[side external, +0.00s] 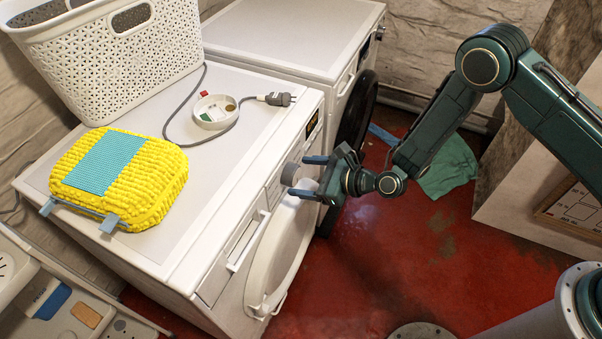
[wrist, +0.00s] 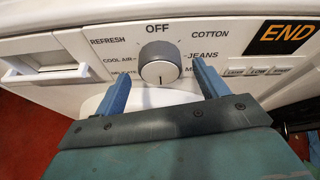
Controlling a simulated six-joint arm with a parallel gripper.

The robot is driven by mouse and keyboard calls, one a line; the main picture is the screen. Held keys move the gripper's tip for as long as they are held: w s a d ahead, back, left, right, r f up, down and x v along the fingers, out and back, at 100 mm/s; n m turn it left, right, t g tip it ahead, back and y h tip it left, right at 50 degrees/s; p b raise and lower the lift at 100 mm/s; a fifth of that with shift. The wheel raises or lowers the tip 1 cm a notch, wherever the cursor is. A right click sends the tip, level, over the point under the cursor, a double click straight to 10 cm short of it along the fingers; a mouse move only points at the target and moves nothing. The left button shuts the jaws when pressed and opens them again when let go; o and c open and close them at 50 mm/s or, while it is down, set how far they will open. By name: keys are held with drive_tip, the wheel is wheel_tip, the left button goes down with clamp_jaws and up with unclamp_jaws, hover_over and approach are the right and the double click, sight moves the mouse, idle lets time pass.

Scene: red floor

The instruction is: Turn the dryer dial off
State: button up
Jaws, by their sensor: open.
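The dryer dial (wrist: 160,65) is a round grey knob with a light face on the white front panel. In the side view the dial (side external: 290,174) shows at the front edge of the near machine. A short dark mark on its face sits at the bottom, opposite the OFF label (wrist: 157,29) above it. JEANS and COTTON are printed to its right, COOL AIR and REFRESH to its left. My gripper (side external: 299,176) is open, its two blue fingers on either side of the dial. In the wrist view a gap shows between each finger and the dial.
The display (wrist: 284,36) reads END. The round door (side external: 272,268) hangs below the panel and a drawer handle (wrist: 45,74) is at the left. On top are a yellow sponge-like bag (side external: 150,205), a white dish (side external: 214,112), a plug (side external: 277,98) and a white basket (side external: 150,60).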

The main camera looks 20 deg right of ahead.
drive_tip(key=shift+x, duration=0.85)
drive_tip(key=c, duration=1)
